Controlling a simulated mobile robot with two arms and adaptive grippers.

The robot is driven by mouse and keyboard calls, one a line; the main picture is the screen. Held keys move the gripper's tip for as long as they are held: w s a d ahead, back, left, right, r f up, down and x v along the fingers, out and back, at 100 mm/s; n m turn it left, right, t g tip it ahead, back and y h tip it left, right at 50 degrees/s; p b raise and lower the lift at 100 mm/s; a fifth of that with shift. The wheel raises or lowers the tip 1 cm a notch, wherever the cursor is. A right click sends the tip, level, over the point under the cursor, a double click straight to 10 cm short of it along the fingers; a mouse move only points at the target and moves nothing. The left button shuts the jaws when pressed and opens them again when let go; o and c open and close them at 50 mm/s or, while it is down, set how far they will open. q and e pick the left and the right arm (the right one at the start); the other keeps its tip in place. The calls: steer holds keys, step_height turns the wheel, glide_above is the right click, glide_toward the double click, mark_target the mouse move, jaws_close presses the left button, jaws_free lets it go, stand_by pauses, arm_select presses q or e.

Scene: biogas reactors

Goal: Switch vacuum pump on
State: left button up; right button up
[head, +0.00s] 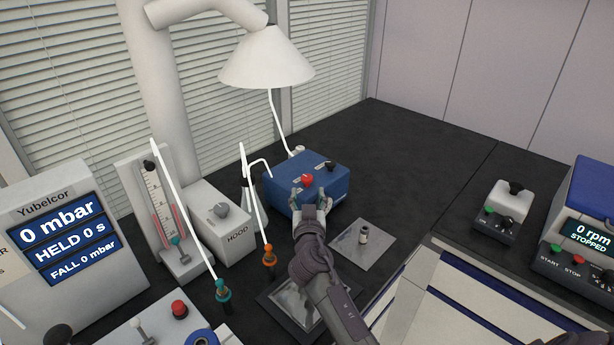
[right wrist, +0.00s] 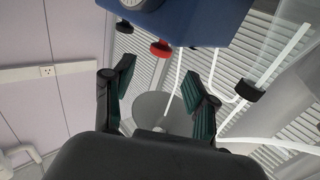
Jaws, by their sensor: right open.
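The blue box-shaped pump (head: 332,194) stands on the dark bench in the head view, with a red knob (head: 307,180) and a black knob (head: 330,166). A white tube runs to it. In the right wrist view the pump (right wrist: 200,18) fills the top, with the red knob (right wrist: 160,48) just beyond the fingertips. My right gripper (head: 309,194) is at the pump's near side, close to the red knob. In the right wrist view its fingers (right wrist: 160,72) are apart, with nothing held. I cannot tell whether a finger touches the knob. My left gripper is not in view.
A white hood control box (head: 222,222) and a column with a scale (head: 160,210) stand left of the pump. The pressure display (head: 65,240) reads 0 mbar. The bench behind the pump is clear.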

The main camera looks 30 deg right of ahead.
mark_target(307, 181)
steer(key=x, duration=0.6)
steer(key=shift+w+p, duration=0.1)
steer(key=shift+p, duration=0.2)
steer(key=shift+w+d, duration=0.2)
steer(key=shift+w, duration=0.05)
steer(key=shift+w+f, duration=0.1)
steer(key=shift+w, duration=0.05)
steer(key=shift+d, duration=0.1)
jaws_close()
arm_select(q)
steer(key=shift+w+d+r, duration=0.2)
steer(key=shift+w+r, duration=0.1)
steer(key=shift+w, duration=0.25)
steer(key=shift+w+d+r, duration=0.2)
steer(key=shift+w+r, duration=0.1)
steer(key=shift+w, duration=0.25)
